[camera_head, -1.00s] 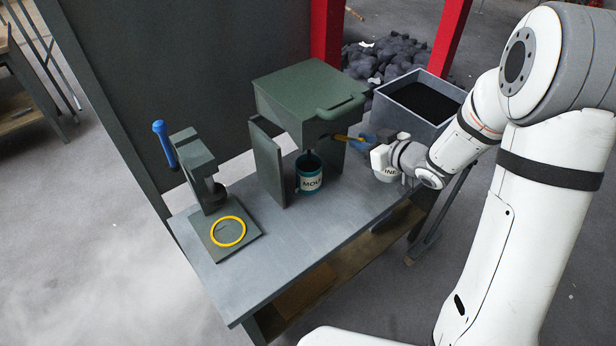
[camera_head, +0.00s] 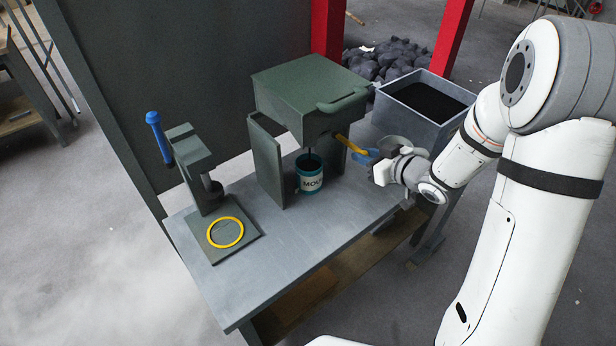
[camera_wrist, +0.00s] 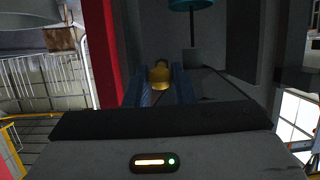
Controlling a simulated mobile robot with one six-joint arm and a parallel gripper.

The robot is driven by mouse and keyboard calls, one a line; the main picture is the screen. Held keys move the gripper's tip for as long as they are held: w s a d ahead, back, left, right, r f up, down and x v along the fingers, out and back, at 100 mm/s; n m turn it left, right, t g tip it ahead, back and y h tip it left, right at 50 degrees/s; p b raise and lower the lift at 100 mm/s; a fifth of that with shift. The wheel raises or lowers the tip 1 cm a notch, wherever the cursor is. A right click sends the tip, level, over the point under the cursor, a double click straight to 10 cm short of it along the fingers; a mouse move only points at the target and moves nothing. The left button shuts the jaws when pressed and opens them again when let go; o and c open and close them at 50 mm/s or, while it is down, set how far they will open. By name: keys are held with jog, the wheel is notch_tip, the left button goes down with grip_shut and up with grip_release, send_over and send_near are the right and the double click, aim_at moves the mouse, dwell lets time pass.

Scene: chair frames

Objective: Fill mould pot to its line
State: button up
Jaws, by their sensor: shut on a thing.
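The mould pot (camera_head: 310,178), teal with a white label reading "MOUL", stands upright on the bench under the green hopper (camera_head: 310,92). A thin dark strip, seemingly a stream, runs from under the hopper into the pot. The fill line and level cannot be made out. My gripper (camera_head: 367,153) is shut on the yellow lever (camera_head: 349,144) at the hopper's front right. In the wrist view the yellow lever end (camera_wrist: 160,76) sits between my blue fingers, and part of the teal pot (camera_wrist: 192,4) shows at the top edge.
A press with a blue handle (camera_head: 158,136) stands left, a yellow ring (camera_head: 225,232) on its base plate. A grey bin (camera_head: 387,110) of dark material is at the back right. The bench front (camera_head: 280,262) is clear. My wrist hides some of the bench's right end.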

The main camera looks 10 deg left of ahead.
jog(key=shift+f+b, duration=0.65)
jog(key=shift+f, duration=0.1)
jog(key=shift+r, duration=0.1)
jog(key=o, duration=0.9)
jog(key=shift+d, duration=0.1)
